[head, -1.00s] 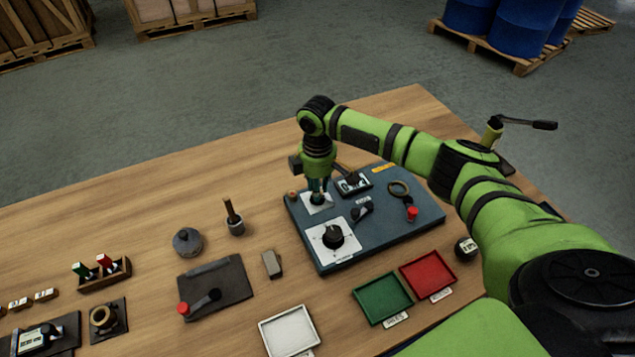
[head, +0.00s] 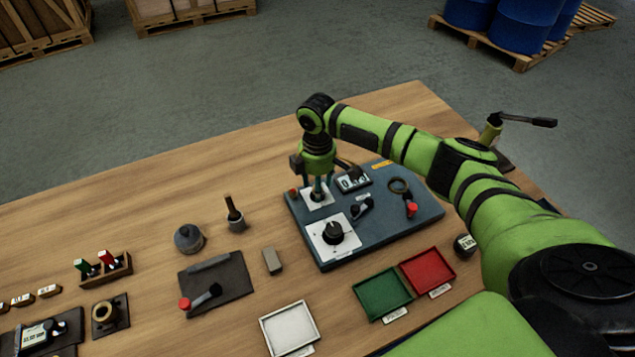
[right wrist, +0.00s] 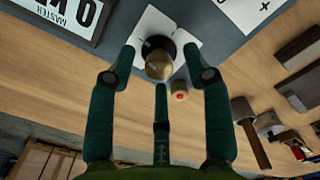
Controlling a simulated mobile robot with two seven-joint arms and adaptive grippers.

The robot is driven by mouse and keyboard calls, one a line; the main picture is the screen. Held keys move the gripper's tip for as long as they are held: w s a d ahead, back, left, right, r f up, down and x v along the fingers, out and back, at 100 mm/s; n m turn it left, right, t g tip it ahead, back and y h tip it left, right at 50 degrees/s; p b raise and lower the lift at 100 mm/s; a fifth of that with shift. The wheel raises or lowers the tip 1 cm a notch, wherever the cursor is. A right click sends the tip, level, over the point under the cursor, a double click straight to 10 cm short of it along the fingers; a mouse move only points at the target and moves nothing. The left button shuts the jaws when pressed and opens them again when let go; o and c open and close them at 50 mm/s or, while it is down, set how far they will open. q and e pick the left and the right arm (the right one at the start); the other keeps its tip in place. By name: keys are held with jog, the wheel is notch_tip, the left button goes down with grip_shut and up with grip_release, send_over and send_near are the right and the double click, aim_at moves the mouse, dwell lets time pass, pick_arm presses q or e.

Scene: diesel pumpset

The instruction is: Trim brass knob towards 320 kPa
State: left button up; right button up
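The brass knob (right wrist: 158,65) sits on a black stem on a white plate (right wrist: 185,37) of the control panel. In the head view that plate (head: 325,203) is at the panel's back left, and the knob is mostly hidden by my right gripper (head: 317,194). My right gripper points down over the knob. In the right wrist view its fingers (right wrist: 163,70) are spread, with the knob showing between the fingertips and a gap on both sides. A digital display labelled MASTER (head: 353,181) stands beside it; its number is not clearly readable. My left gripper is not in view.
The panel (head: 400,228) also carries a black dial (head: 334,233), a black lever (head: 362,207) and a red-knobbed part (head: 411,209). A small red button (right wrist: 180,96) is near the brass knob. Green (head: 382,295) and red (head: 428,271) trays lie in front.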

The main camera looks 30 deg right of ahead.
notch_tip(320, 180, up, 12)
dwell(0.6)
dwell(0.5)
